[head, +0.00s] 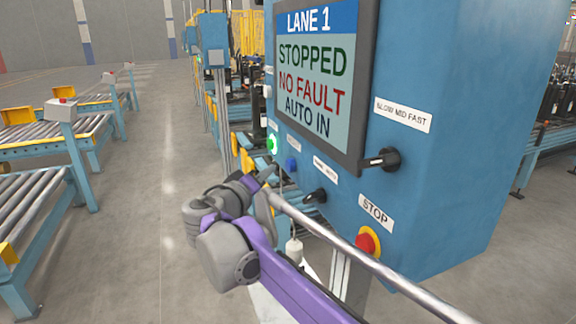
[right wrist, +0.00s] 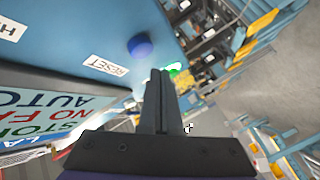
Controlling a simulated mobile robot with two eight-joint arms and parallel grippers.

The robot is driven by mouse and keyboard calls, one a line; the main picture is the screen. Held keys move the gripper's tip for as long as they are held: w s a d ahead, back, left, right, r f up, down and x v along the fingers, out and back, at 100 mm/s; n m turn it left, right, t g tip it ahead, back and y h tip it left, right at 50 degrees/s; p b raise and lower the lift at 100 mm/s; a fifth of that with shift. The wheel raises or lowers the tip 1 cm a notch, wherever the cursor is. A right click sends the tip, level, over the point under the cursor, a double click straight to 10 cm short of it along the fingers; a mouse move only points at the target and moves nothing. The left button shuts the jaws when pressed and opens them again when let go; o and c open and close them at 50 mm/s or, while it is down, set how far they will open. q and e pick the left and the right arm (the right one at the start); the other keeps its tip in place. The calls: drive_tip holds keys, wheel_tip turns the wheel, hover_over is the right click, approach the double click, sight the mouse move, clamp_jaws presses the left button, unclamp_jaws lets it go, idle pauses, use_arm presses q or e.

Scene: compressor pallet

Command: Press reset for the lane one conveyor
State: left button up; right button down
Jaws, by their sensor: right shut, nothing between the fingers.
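The lane 1 control panel (head: 440,150) is a blue box whose screen (head: 318,75) reads "LANE 1, STOPPED, NO FAULT, AUTO IN". A round blue button (head: 291,165) sits below the screen's left part. In the right wrist view the blue button (right wrist: 139,46) is beside a white RESET label (right wrist: 106,66). My right gripper (head: 268,174) is shut and empty, close to the panel near this button. In the right wrist view its fingertips (right wrist: 160,75) appear beside the blue button, not over it, and partly cover the green lit button. My left gripper is not in view.
The green lit button (head: 272,143), black selector switches (head: 315,196) and a red STOP button (head: 367,243) share the panel. A metal bar (head: 370,266) runs in front of it. Roller conveyors (head: 45,140) stand at left, with clear floor between.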

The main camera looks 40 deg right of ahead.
drive_tip(key=a, duration=0.1)
drive_tip(key=w+a, duration=0.1)
drive_tip(key=a, duration=0.1)
drive_tip(key=shift+a, duration=0.1)
idle(0.8)
drive_tip(key=s+a+f+n+g+y, duration=0.1)
drive_tip(key=s+f+y, duration=0.3)
drive_tip(key=s+f, duration=0.45)
drive_tip(key=s+a+f+g+y, duration=0.1)
drive_tip(key=s+f+g+y, duration=0.3)
drive_tip(key=f, duration=0.7)
drive_tip(key=s+a+f+t+y, duration=0.2)
drive_tip(key=s+a+f+y, duration=0.4)
drive_tip(key=s+a+f, duration=0.4)
wheel_tip(320, 180, down, 4)
drive_tip(key=shift+s+a+r+n+y, duration=0.1)
drive_tip(key=shift+s+a+n+y, duration=0.25)
drive_tip(key=shift+s, duration=0.45)
